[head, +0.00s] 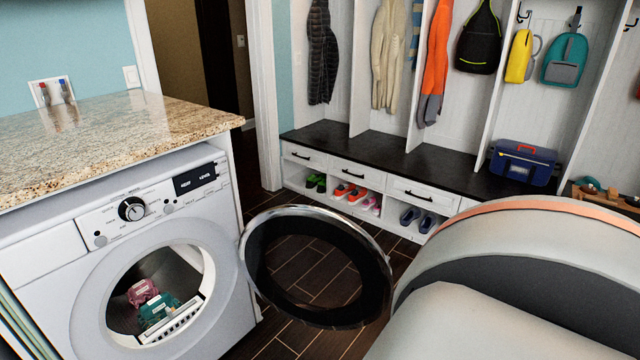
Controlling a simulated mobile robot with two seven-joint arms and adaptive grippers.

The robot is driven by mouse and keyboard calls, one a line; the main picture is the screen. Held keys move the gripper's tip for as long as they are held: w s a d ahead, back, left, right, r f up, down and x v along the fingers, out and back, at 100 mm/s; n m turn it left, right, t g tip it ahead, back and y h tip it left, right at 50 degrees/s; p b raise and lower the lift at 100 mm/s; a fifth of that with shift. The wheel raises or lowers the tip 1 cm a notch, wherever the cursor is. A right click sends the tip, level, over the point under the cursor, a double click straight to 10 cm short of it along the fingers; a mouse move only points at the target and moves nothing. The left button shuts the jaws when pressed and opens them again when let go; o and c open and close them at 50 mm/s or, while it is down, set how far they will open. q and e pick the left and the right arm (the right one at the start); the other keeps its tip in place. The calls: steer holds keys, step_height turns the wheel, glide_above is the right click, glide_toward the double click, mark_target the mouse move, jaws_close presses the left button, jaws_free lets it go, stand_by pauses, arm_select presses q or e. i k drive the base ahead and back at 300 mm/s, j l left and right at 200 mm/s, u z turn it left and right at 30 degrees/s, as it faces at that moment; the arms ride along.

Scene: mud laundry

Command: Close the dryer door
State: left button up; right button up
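The dryer (48,262) is a white front-loading machine at the lower left, under a granite counter. Its round door (258,232) is swung wide open to the right, a dark ring with a silver rim and a see-through middle. The round opening shows the drum, with a pink item (143,291) and a teal item (158,309) inside. A large grey and white arm part of mine with an orange stripe fills the lower right, close to the door's right edge; I cannot tell if they touch. Neither gripper is in view.
The granite counter (110,135) overhangs the dryer. A bench (400,165) with drawers and shoe cubbies stands behind the door, with coats and bags hanging above. A blue box (522,165) sits on the bench. Dark tiled floor (300,338) lies between.

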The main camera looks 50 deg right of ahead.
mark_target(374, 268)
steer(key=k+l+u, duration=0.1)
steer(key=l, duration=0.3)
steer(key=k+l, duration=0.1)
steer(key=l, duration=0.35)
steer(key=k+l+u, duration=0.15)
steer(key=l, duration=0.65)
steer(key=k+l+u, duration=0.15)
steer(key=l, duration=0.25)
steer(key=k+l, duration=0.2)
steer(key=l, duration=0.2)
steer(key=k+l+u, duration=0.15)
steer(key=l, duration=0.25)
steer(key=k+l+u, duration=0.1)
steer(key=l, duration=0.4)
steer(key=k+l+u, duration=0.1)
steer(key=l, duration=0.35)
steer(key=l+u, duration=0.1)
steer(key=l, duration=0.5)
steer(key=k+l, duration=0.1)
steer(key=l, duration=0.55)
steer(key=l+u, duration=0.15)
steer(key=l, duration=0.45)
steer(key=k, duration=0.05)
